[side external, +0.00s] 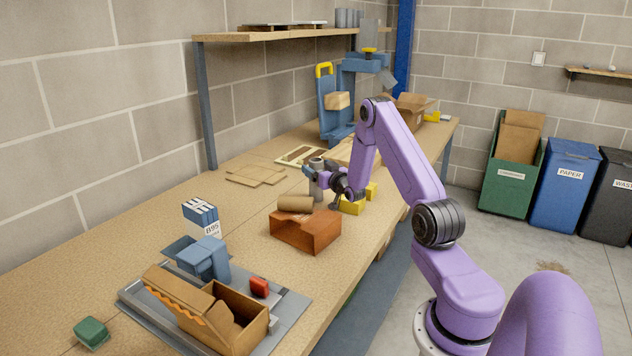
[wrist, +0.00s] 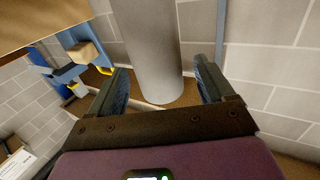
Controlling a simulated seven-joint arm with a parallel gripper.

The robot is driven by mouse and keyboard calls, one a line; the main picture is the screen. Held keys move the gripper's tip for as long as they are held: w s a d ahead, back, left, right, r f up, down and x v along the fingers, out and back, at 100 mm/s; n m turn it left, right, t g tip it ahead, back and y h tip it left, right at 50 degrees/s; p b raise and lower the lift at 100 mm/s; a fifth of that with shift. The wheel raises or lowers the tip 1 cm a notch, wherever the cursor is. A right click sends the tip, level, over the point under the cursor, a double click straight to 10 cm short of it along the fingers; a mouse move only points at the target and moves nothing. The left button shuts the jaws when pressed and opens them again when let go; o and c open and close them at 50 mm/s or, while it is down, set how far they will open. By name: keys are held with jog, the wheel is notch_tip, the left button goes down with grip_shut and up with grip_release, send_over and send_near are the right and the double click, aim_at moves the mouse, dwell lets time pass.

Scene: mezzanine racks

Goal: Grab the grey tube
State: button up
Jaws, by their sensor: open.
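The grey tube (side external: 316,188) stands upright on the wooden workbench, partly hidden by my gripper in the side external view. In the wrist view the tube (wrist: 150,45) shows as a wide grey cylinder between my two fingers. My gripper (side external: 316,173) is open, with a finger on either side of the tube. In the wrist view my gripper (wrist: 161,75) shows clear gaps between each finger and the tube, the right gap looking a little wider than the left.
A brown bin (side external: 306,235) with a cardboard tube (side external: 295,203) on it stands in front of the grey tube. Yellow pieces (side external: 353,206) lie close to its right. Flat cardboard sheets (side external: 257,174) lie behind left. A shelf (side external: 290,31) runs above the bench's rear.

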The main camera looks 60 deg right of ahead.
jog(key=shift+x, duration=1.75)
jog(key=c, duration=1.3)
jog(key=shift+c, duration=0.2)
jog(key=shift+r, duration=0.2)
